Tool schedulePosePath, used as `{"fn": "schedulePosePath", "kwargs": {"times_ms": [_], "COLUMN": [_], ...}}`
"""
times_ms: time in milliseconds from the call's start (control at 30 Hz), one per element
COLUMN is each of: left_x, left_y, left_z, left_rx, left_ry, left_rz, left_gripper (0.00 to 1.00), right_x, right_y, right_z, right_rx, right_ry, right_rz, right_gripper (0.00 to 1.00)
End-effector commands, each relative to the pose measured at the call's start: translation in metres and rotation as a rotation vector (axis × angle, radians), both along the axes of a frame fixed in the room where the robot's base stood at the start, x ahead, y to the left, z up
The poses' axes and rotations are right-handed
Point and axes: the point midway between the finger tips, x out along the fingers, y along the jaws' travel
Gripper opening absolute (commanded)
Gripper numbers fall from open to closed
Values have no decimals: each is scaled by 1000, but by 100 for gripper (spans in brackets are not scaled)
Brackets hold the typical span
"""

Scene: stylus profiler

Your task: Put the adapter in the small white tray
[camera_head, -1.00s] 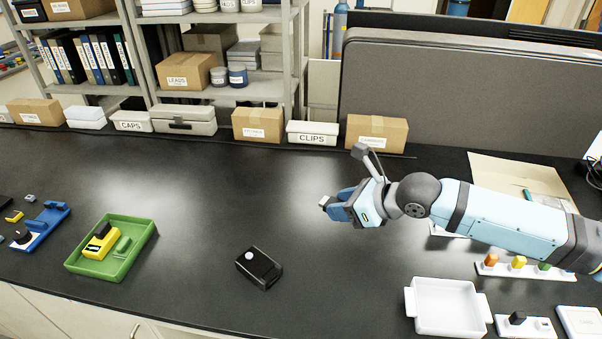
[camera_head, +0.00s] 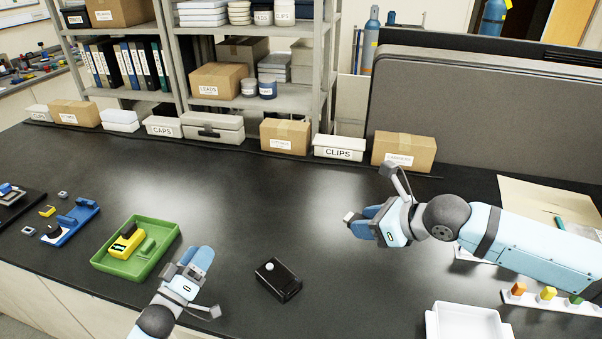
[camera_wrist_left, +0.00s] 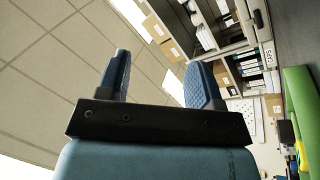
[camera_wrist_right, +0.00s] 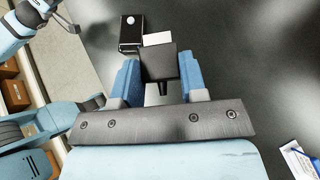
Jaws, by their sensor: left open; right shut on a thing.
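My right gripper (camera_head: 368,222) is shut on a small dark block with a white end, apparently the adapter (camera_wrist_right: 160,62). In the right wrist view the block sits between the two blue fingers; in the head view mostly its pale end (camera_head: 348,216) shows, held above the bench. The small white tray (camera_head: 430,322) is at the bottom edge of the head view, below and to the right of my right gripper, partly cut off. My left gripper (camera_head: 200,258) is open and empty, beside the green tray; its fingers are apart in the left wrist view (camera_wrist_left: 160,80).
A black box with a white knob (camera_head: 280,283) stands between my grippers. The green tray (camera_head: 105,262) holds a yellow device (camera_head: 126,242). A white rack with coloured pieces (camera_head: 556,302) lies under my right arm. Boxes line the back; mid-bench is clear.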

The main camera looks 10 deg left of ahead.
Motion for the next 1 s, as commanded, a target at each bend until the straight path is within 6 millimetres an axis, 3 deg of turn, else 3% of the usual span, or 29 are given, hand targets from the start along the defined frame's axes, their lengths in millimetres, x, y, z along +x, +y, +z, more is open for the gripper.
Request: {"fn": "schedulePosePath", "kwargs": {"times_ms": [33,200,400,600,800,1000], "left_x": [18,59,86,100,111,126], "left_y": [-19,-84,-154,-207,-236,-236], "left_z": [15,57,98,127,142,151], "left_rx": [13,66,170,322,523,754], "left_ry": [-62,-250,-431,-557,-600,-550], "left_rz": [-62,-294,-588,-897,-1206,-1479], "left_gripper": [60,60,60,60,60,60], "right_x": [0,0,0,0,0,0], "right_y": [0,0,0,0,0,0], "right_z": [0,0,0,0,0,0], "right_rx": [0,0,0,0,0,0], "right_ry": [0,0,0,0,0,0], "right_rz": [0,0,0,0,0,0], "right_gripper": [0,0,0,0,0,0]}}
